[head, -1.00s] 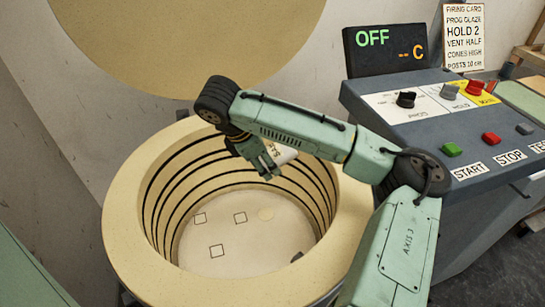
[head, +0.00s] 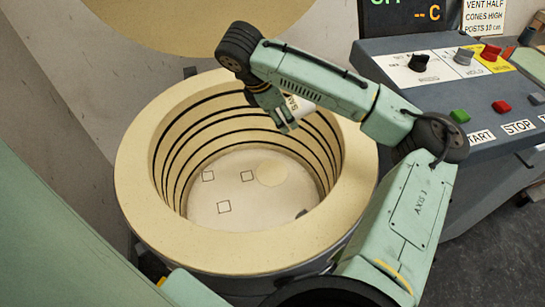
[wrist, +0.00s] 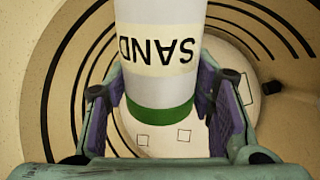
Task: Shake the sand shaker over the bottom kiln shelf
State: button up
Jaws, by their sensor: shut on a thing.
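The sand shaker (head: 298,103) is a white cylinder with a "SAND" label. My gripper (head: 285,122) is shut on it inside the kiln's upper part, above the bottom shelf. In the wrist view the sand shaker (wrist: 160,48) stands between the two fingers of my gripper (wrist: 160,112), its green end away from the camera, towards the shelf. The bottom kiln shelf (head: 240,208) is pale and round, with three outlined squares. A round tan patch (head: 271,173) lies on its right half. Whether grains are falling cannot be seen.
The kiln's thick rim (head: 140,215) and coil-lined wall surround the shelf. A small dark thing (head: 301,213) sits at the shelf's right edge. The open lid (head: 200,28) is behind. A control panel (head: 430,100) with knobs and buttons stands to the right.

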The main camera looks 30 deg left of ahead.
notch_tip(320, 180, up, 5)
jog(key=shift+f+p, duration=0.15)
jog(key=shift+p, duration=1.1)
jog(key=shift+r, duration=2.9)
notch_tip(320, 180, down, 10)
jog(key=b, duration=0.3)
jog(key=shift+f, duration=0.25)
